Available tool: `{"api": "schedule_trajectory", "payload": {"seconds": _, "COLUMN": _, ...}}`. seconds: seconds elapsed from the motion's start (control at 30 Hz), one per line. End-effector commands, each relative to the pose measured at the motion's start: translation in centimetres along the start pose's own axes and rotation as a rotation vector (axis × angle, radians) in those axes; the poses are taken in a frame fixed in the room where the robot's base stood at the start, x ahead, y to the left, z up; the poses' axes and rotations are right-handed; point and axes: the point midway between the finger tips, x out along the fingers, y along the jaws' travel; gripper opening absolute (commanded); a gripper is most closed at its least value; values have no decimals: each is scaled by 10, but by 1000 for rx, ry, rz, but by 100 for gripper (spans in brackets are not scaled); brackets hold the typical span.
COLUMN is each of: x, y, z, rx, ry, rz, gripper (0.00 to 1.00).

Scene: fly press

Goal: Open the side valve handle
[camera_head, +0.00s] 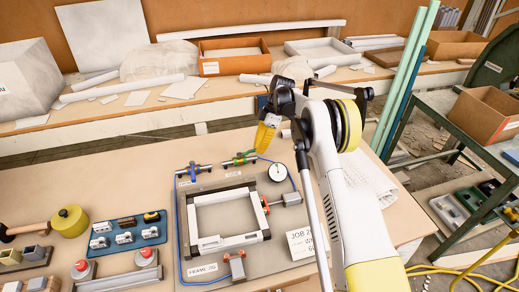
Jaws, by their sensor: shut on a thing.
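Two small valves lie along the back of the frame jig board (262,256). One has a blue body with red (193,170); the other, to its right, is green (238,159). Their labels are too small for me to read, so I cannot tell by name which is the side valve. My gripper (262,151), with a yellow casing, points down at the right end of the green valve. It is shut at what seems to be that valve's handle; the fingertips and handle are mostly hidden, and the handle's exact angle is unclear.
A round gauge (278,173) stands close to the right of the green valve. A blue hose (179,230) runs along the board's left edge. A white frame (226,243), a job card (302,242) and a blue tray (127,235) are nearer. Bare table lies behind the valves.

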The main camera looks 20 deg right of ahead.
Motion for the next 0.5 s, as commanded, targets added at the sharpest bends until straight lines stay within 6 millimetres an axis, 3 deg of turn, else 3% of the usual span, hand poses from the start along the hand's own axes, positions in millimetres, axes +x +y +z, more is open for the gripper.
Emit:
{"api": "schedule_trajectory", "payload": {"seconds": 0.47, "x": 1, "y": 2, "z": -2, "rx": -12, "ry": -1, "rz": -3, "gripper": 0}}
{"api": "schedule_trajectory", "payload": {"seconds": 0.5, "x": 1, "y": 2, "z": -2, "rx": -12, "ry": -1, "rz": -3, "gripper": 25}}
